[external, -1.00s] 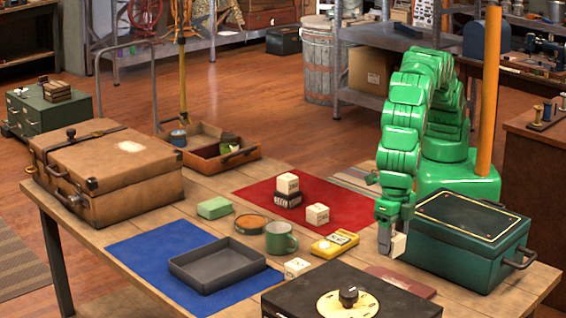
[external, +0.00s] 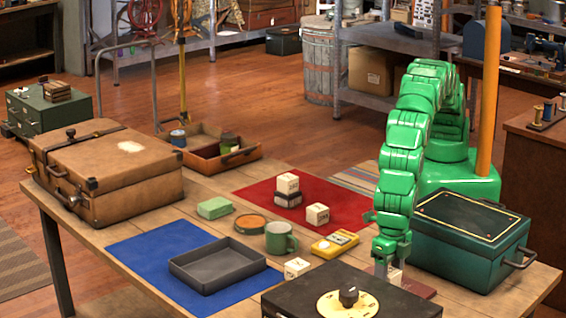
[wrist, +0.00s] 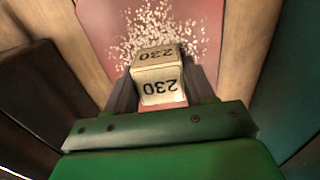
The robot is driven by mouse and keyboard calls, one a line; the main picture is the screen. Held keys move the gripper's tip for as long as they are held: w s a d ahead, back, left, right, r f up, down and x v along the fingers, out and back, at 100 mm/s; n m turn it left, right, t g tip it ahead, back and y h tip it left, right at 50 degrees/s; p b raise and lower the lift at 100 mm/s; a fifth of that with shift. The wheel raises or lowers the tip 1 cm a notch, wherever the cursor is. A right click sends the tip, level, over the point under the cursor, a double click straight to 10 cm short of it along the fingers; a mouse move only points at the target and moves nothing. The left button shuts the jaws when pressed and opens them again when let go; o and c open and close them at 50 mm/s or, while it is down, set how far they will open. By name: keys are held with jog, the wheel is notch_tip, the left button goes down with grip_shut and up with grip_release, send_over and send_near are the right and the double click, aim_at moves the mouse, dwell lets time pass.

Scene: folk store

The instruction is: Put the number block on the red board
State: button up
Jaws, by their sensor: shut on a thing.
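My gripper (external: 388,272) is shut on a cream number block (external: 395,277). In the wrist view the block (wrist: 158,80) sits between the two fingers and shows "230" on two faces. A small dull red board (external: 418,287) lies on the table between the black box and the green box. In the wrist view the red board (wrist: 120,22) spreads beneath the block, with a patch of pale speckles around it. The block is low over the board; I cannot tell whether they touch. The gripper and black box hide part of the board.
The green box (external: 470,240) is close on the right, and the black box with a dial (external: 290,300) is in front. A yellow meter (external: 335,245), a green mug (external: 280,238) and another cream block (external: 297,267) stand left. A red mat (external: 345,200) holds several blocks.

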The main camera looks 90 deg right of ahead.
aim_at(389, 271)
jog(key=o, duration=1)
jog(key=shift+f, duration=0.1)
notch_tip(389, 271, up, 12)
jog(key=shift+r, duration=0.15)
